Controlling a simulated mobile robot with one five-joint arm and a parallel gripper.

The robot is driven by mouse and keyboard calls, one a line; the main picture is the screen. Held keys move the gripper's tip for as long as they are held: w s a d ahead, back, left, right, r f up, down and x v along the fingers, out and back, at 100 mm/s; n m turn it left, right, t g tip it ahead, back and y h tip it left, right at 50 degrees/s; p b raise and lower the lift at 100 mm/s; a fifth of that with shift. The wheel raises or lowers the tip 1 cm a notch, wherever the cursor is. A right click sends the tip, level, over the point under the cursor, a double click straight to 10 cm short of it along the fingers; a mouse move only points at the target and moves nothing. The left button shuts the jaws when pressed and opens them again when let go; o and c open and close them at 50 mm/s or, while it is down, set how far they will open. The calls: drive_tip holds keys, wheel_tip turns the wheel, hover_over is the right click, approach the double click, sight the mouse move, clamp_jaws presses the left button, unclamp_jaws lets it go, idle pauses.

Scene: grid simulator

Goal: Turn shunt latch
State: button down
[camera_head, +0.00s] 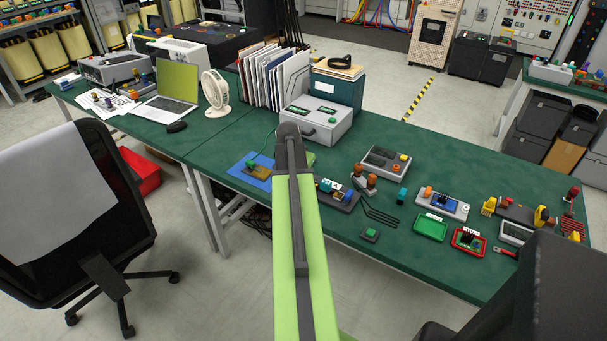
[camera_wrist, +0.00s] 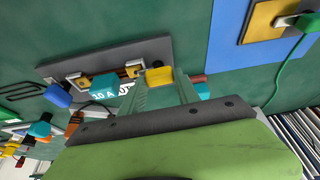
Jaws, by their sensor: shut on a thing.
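The shunt unit (camera_wrist: 110,58) has a dark grey base with brass terminals and a teal block (camera_wrist: 103,87) marked 10 A. It lies on the green bench; in the head view the unit (camera_head: 347,199) shows just right of my arm. A yellow latch piece (camera_wrist: 159,76) sits at its near edge in the wrist view. My gripper (camera_wrist: 160,84) is shut on this yellow piece, with a pale green finger on each side. Its contact faces are partly hidden. In the head view my arm hides the gripper and the latch.
A blue mat (camera_head: 250,168) with a yellow board and green plug lies beside the unit. Black hooked rods (camera_head: 380,213), a green button box (camera_head: 370,235) and a grey meter box (camera_head: 384,160) stand to the right. A grey case (camera_head: 316,122) and upright folders (camera_head: 272,75) stand behind.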

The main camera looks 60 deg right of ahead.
drive_tip(key=c, duration=0.9)
unclamp_jaws()
drive_tip(key=p+v, duration=1.6)
drive_tip(key=v, duration=0.1)
drive_tip(key=shift+r, duration=0.25)
drive_tip(key=shift+w+a, duration=0.1)
drive_tip(key=shift+w, duration=0.05)
